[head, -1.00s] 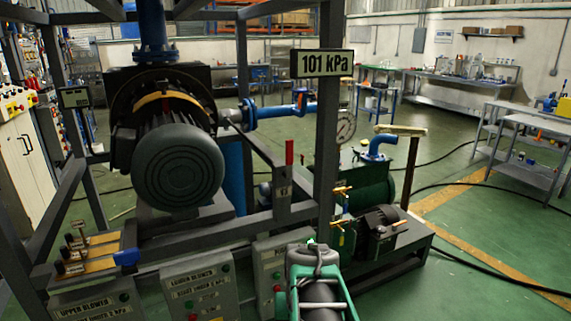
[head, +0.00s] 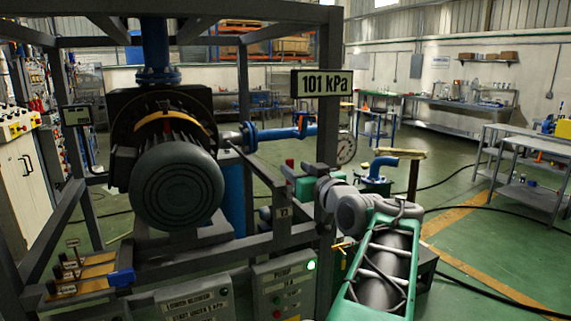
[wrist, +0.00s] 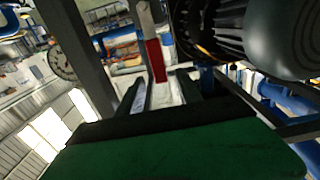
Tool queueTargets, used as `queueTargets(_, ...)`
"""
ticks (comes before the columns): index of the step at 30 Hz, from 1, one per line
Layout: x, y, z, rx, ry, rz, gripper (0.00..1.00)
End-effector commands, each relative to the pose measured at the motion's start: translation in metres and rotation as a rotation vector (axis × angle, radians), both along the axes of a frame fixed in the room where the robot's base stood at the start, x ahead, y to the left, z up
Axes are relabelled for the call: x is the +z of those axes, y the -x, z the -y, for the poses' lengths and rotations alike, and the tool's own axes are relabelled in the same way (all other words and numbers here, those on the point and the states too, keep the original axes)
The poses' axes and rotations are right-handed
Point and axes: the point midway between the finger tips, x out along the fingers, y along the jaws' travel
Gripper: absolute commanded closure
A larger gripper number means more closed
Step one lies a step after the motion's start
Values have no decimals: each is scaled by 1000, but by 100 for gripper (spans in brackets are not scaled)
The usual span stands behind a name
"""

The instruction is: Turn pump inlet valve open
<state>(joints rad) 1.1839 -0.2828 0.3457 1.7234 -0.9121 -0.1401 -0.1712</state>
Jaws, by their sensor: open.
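A red upright lever handle (head: 289,163) shows in the head view near the frame's front post, mostly hidden behind my gripper. In the wrist view, the red handle (wrist: 155,60) stands straight ahead, in line with the gap between the fingers. My gripper (wrist: 160,88) is open, its two fingers on either side of that line; whether they touch the handle cannot be told. In the head view my green gripper (head: 293,179) is at the frame post. No valve is visibly labelled as the pump inlet; whether the red handle belongs to it cannot be told.
A blue pipe with a blue valve (head: 301,124) runs behind the post under the 101 kPa display (head: 322,83). A large motor (head: 177,187) fills the left of the frame. A round gauge (head: 346,147) is right of the post. Control boxes (head: 284,286) stand below.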

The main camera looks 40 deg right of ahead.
Motion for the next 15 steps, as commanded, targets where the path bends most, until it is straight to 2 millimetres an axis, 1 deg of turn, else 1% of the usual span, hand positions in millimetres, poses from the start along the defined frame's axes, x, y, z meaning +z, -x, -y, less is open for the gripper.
queueTargets(9,0,-55,15,3,-4,-6,58)
queueTargets(12,0,-66,19,0,-4,-5,58)
queueTargets(15,-1,-70,20,-1,-3,-5,58)
